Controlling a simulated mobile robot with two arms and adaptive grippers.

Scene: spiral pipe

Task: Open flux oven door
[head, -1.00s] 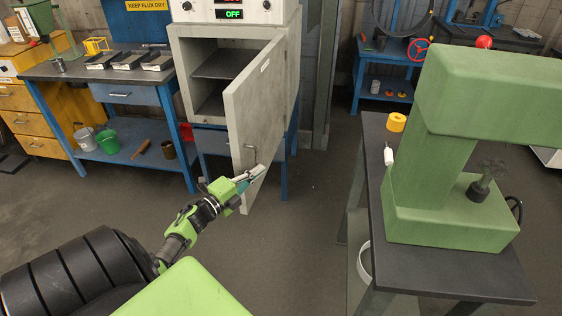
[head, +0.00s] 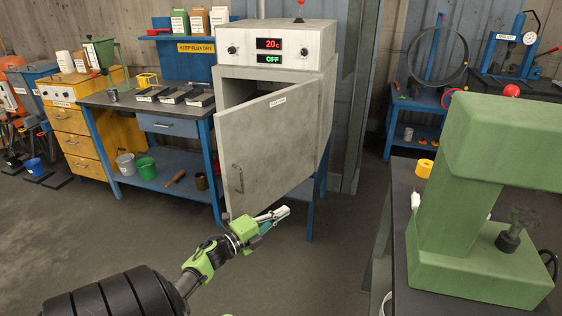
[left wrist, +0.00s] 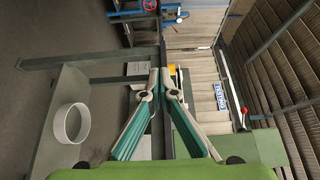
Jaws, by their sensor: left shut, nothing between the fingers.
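The flux oven (head: 318,52) is a grey cabinet with a white control panel reading 20c and OFF. Its door (head: 280,138) hangs partly open, hinged at the right, with a dark gap at the upper left. The door's handle (head: 238,178) is on its front face near the free edge. My left gripper (head: 287,211) is shut and empty, in front of and below the door's lower edge in the picture, apart from the handle. Its closed fingers also show in the left wrist view (left wrist: 163,76); the oven door is not clear there. My right gripper is out of view.
A workbench (head: 120,100) with black trays stands left of the oven. A table (head: 402,220) carrying a large green machine (head: 470,190) stands at the right. A white ring (left wrist: 70,123) shows in the left wrist view. The floor (head: 330,270) before the oven is clear.

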